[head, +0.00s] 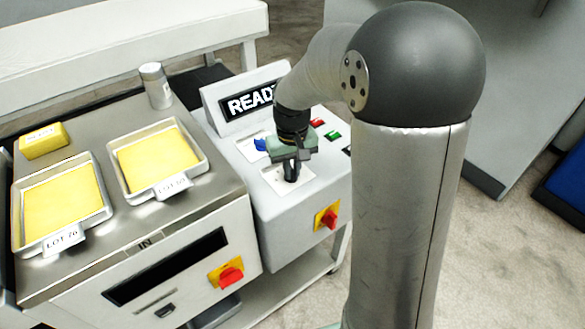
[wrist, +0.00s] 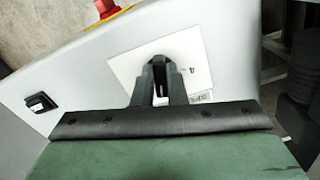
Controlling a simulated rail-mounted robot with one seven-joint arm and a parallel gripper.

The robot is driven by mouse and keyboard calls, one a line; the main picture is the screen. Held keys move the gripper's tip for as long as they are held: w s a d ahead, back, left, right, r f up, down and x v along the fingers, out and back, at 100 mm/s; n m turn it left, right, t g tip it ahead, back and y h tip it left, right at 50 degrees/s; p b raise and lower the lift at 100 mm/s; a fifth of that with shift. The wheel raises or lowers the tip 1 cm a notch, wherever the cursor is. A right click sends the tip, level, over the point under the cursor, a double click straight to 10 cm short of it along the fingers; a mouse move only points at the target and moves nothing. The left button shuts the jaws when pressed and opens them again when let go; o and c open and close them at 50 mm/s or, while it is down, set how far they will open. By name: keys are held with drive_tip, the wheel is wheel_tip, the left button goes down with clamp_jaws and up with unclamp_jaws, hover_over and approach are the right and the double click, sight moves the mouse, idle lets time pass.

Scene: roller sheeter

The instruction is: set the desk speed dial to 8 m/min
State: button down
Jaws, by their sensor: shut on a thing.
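The speed dial sits on a white plate (head: 270,177) on the sloped top of the grey control desk (head: 275,222). My gripper (head: 291,176) points down over this plate and is shut on the dial. In the wrist view the dark fingers (wrist: 160,80) close around the dial at the middle of the white plate (wrist: 125,72). A "4" and part of a label show on the plate there. The fingers hide most of the dial and its pointer, so I cannot tell the setting.
A blue knob (head: 260,145) is left of my gripper; red (head: 317,123) and green (head: 333,135) buttons are right. The display (head: 248,102) reads READY, partly hidden by my arm. A red-yellow switch (head: 328,216) is on the desk front. Trays (head: 112,180) of yellow sheets stand left.

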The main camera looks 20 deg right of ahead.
sight(292, 172)
drive_tip(key=shift+m, duration=0.6)
drive_tip(key=c, duration=1.5)
unclamp_jaws()
drive_tip(key=shift+o, duration=0.2)
drive_tip(key=shift+r, duration=0.1)
wheel_tip(292, 172, up, 17)
drive_tip(key=shift+r+p, duration=0.15)
drive_tip(key=shift+p, duration=0.15)
